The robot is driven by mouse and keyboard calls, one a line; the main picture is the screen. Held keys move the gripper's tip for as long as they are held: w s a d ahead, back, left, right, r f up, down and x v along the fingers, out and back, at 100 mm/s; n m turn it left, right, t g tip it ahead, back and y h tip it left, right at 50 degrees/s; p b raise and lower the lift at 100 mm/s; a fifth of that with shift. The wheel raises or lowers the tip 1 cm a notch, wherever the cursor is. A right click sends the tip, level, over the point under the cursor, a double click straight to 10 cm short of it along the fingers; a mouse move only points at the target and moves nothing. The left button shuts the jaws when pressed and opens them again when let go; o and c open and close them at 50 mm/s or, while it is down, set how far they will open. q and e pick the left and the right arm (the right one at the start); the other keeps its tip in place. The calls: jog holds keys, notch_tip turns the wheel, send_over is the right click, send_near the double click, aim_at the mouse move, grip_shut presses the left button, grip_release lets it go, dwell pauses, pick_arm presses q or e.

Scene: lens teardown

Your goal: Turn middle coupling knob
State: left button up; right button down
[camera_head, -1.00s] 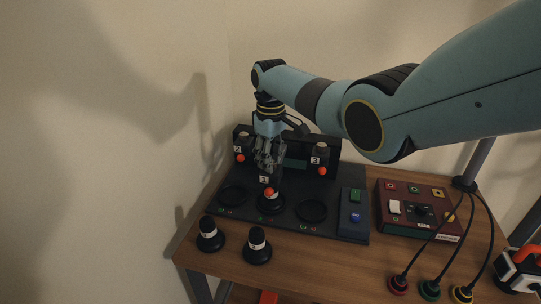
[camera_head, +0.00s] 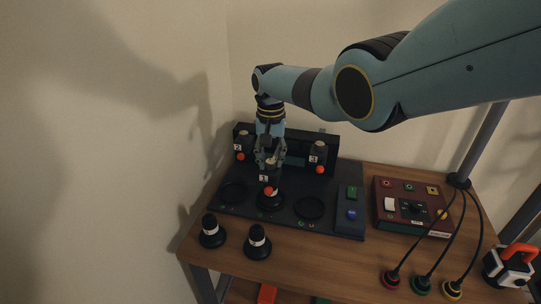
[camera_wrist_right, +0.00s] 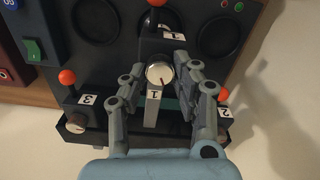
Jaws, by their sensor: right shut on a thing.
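The middle coupling (camera_head: 273,182), a dark upright post with a white label 1 and an orange ball, stands on the black board (camera_head: 335,212). My right gripper (camera_head: 268,163) comes down over it from above. In the right wrist view, the round silver-topped knob (camera_wrist_right: 160,74) with a dark mark on its face sits between the fingers of my right gripper (camera_wrist_right: 165,82). The gripper is shut on this knob. In the head view the fingers partly hide the knob. My left gripper is not in view.
Couplings 2 (camera_head: 242,146) and 3 (camera_head: 318,156) stand at the back left and right of the board. Two black plugs (camera_head: 211,232) (camera_head: 257,243) stand at the table's front. A dark red box (camera_head: 413,207) and cabled plugs (camera_head: 421,285) are to the right.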

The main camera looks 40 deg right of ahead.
aim_at(271, 161)
jog(key=m, duration=0.4)
jog(key=shift+m+p, duration=0.3)
jog(key=shift+m, duration=0.1)
dwell(0.5)
jog(key=c, duration=1)
grip_release()
notch_tip(271, 161, up, 12)
jog(key=shift+r, duration=0.1)
